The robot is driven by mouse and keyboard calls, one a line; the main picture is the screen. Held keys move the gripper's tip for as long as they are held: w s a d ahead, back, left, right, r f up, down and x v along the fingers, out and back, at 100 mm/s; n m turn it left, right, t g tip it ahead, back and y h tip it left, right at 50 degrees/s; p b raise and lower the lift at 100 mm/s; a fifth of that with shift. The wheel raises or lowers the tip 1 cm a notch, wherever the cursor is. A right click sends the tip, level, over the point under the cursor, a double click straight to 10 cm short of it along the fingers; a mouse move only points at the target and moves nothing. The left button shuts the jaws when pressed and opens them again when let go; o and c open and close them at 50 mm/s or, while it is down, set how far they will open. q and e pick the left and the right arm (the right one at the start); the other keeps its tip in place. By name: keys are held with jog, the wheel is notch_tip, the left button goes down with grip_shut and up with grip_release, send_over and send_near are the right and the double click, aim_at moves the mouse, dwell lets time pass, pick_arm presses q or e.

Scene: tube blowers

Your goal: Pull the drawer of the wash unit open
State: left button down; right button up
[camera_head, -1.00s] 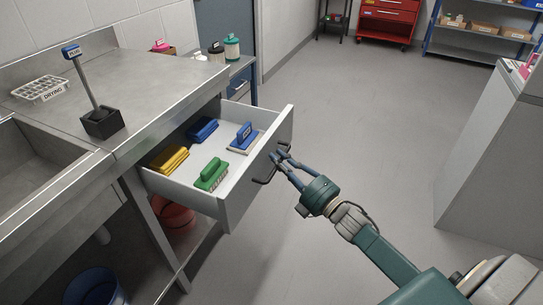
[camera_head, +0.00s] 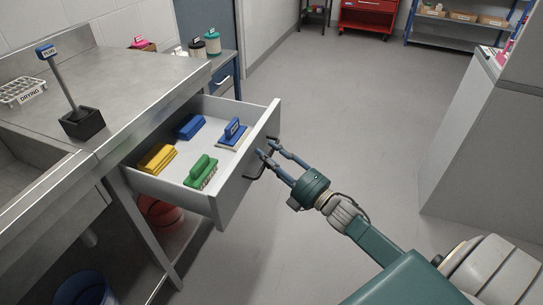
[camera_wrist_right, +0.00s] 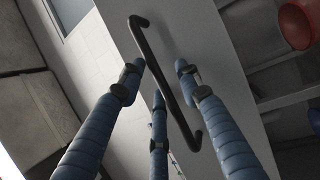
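The drawer (camera_head: 246,171) of the steel wash unit (camera_head: 134,85) stands well out from under the counter, its inside showing. It holds a blue sponge-like block (camera_head: 190,127), a yellow one (camera_head: 157,158), a green brush (camera_head: 201,171) and a blue-handled brush (camera_head: 233,135). My right gripper (camera_head: 270,149) is at the dark bar handle (camera_head: 254,169) on the drawer front. In the right wrist view its blue fingers are spread apart, with the handle (camera_wrist_right: 165,80) running between them; no firm grip shows. My left gripper is not in view.
A plug tool stands in a black block (camera_head: 82,124) on the counter beside a drying rack (camera_head: 22,91). A blue bucket (camera_head: 86,289) and a red one (camera_head: 160,211) are below. A grey cabinet (camera_head: 475,150) stands at right. The floor (camera_head: 345,120) between is clear.

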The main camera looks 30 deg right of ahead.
jog(key=v, duration=1.2)
